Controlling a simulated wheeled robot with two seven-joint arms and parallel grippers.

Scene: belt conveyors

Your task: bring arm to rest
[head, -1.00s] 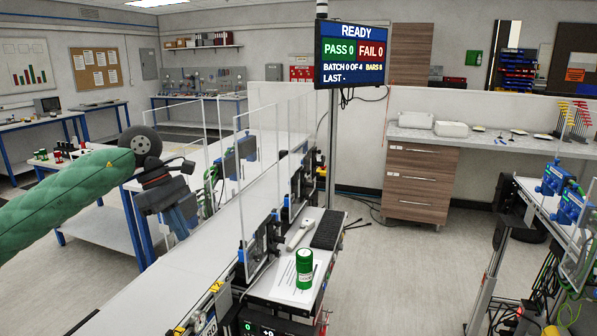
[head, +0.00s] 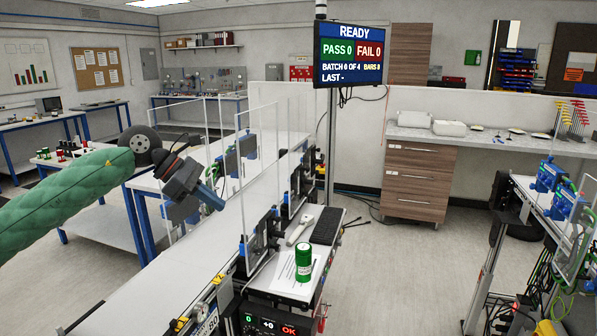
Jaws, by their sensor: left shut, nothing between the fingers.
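My left arm comes in from the left in a green padded sleeve. My left gripper (head: 213,199) is shut and empty, held in the air above the far-left part of the white belt conveyor (head: 150,290). Its blue-tipped fingers point down and to the right. My right gripper is not in view.
Clear upright panels and sensor units line the conveyor. A green can (head: 303,262) stands on a paper sheet on the side shelf, near a handheld scanner (head: 299,229). A screen (head: 353,54) on a post reads READY.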

